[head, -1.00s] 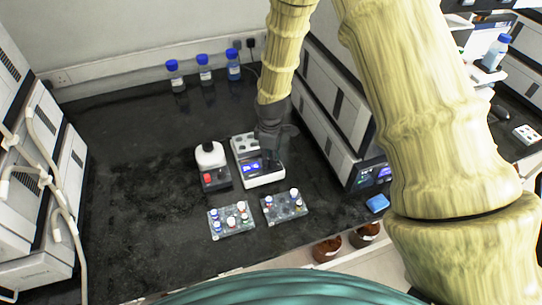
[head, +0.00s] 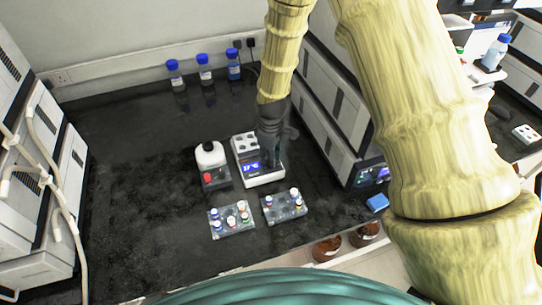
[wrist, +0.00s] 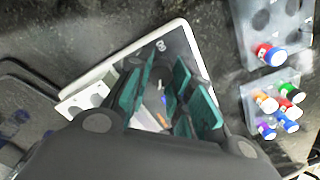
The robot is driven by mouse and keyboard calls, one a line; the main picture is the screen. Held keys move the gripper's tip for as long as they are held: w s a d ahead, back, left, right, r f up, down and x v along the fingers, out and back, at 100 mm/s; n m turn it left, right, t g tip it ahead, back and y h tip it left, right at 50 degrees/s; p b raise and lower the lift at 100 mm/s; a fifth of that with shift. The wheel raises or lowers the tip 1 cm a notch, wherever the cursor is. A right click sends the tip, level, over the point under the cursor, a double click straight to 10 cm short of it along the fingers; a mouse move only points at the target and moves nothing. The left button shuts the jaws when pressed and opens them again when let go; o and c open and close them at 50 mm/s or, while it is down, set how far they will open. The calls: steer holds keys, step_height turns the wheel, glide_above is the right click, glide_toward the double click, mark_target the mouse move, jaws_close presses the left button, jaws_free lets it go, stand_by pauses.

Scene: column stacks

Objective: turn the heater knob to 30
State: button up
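The heater (head: 262,181) is a white box with a lit blue display (head: 252,168) and a block with several dark wells at its back. The display's digits are too small to read surely. My gripper (head: 270,162) points down over the heater's right side, close beside the display. In the wrist view its teal fingers (wrist: 160,88) stand apart above the heater (wrist: 93,78), with a gap between them. I see no knob clearly; the gripper hides that part of the heater, and contact cannot be told.
A white-topped device with a red knob (head: 208,157) stands just left of the heater. Two racks of capped vials (head: 232,229) (head: 284,214) sit in front. Blue-capped bottles (head: 204,76) stand at the back. The bench to the left is clear.

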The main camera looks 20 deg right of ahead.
steer(key=o, duration=0.3)
steer(key=shift+o, duration=0.2)
step_height(320, 180, up, 12)
stand_by(0.6)
stand_by(0.4)
